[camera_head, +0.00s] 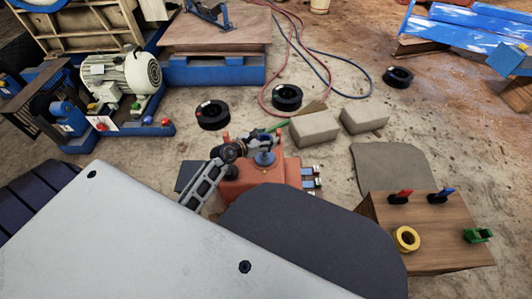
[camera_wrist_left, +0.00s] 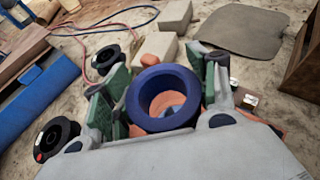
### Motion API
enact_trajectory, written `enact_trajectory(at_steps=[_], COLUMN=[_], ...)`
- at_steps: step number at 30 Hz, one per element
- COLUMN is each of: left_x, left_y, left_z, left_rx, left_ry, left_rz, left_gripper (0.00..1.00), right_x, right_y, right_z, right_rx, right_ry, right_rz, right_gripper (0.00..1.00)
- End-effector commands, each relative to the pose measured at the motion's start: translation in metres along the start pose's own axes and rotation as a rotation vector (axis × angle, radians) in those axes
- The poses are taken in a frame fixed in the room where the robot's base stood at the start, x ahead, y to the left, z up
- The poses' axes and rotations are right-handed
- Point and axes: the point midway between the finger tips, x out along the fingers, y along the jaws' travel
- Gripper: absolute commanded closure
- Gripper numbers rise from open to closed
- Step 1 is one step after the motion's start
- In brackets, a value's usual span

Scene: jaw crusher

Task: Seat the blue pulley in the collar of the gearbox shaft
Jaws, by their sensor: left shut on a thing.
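The blue pulley (camera_wrist_left: 163,97) is a flanged ring between the green-padded fingers of my left gripper (camera_wrist_left: 160,92), which is shut on it. In the head view my left gripper (camera_head: 262,139) is over the orange gearbox (camera_head: 238,188). A blue-grey round part, which looks like the shaft collar (camera_head: 264,159), stands on top of the gearbox, just below the gripper in the picture. Orange shows through the pulley's bore in the wrist view. The gap between pulley and collar cannot be judged. My right gripper is not in view.
Two pale blocks (camera_head: 314,128) lie behind the gearbox. Black rings (camera_head: 213,115) and red and blue hoses lie farther back. A wooden box (camera_head: 440,217) at right holds coloured pegs, a yellow ring (camera_head: 406,239) and a green part. A motor (camera_head: 122,75) stands at back left.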

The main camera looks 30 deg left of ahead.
Motion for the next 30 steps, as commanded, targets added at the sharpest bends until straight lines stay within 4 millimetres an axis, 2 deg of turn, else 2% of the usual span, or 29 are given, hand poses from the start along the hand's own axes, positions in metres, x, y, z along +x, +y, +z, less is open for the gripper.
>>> enact_trajectory(at_steps=[3, 13, 30], left_x=[0.005, 0.015, 0.018], left_y=[0.0, 0.0, 0.0], left_z=[-0.012, -0.036, -0.041], left_rx=[0.0, 0.0, 0.0], left_ry=[-0.002, -0.002, -0.002], left_rz=[0.001, 0.001, 0.001], left_gripper=[0.77, 0.77, 0.77], right_x=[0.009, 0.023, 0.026], right_y=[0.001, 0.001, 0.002], right_z=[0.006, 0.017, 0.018], right_rx=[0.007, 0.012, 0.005], right_ry=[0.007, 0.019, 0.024], right_rz=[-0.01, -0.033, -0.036], right_gripper=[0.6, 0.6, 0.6])
